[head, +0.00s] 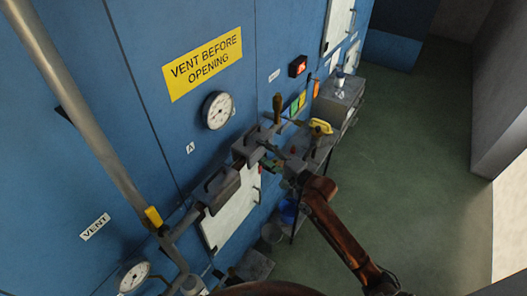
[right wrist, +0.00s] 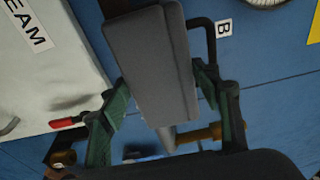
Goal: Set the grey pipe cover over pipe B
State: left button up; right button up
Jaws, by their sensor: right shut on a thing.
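The grey pipe cover (right wrist: 155,65) is a long grey block in the right wrist view. It lies between the green-padded fingers of my right gripper (right wrist: 165,115), which are shut on it. A black handle (right wrist: 208,45) shows beside it, near the wall label B (right wrist: 224,28). In the head view my right gripper (head: 277,155) is at the wall, with the grey cover (head: 251,146) at its tips. Pipe B is mostly hidden there, and I cannot tell whether the cover touches it. A second grey block with a handle (head: 217,190) sits to the lower left. My left gripper is not in view.
The blue wall carries a round gauge (head: 218,110), a yellow vent sign (head: 203,64) and a label A (head: 191,148). A grey pipe with a yellow fitting (head: 153,216) runs at left. A bench with a yellow object (head: 320,126) stands behind the gripper. Green floor (head: 395,160) is clear at right.

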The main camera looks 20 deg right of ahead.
aim_at(262, 156)
jog(key=shift+f+b, duration=0.6)
jog(key=shift+f, duration=0.8)
jog(key=o, duration=2)
jog(key=shift+f, duration=0.1)
jog(key=v, duration=1.2)
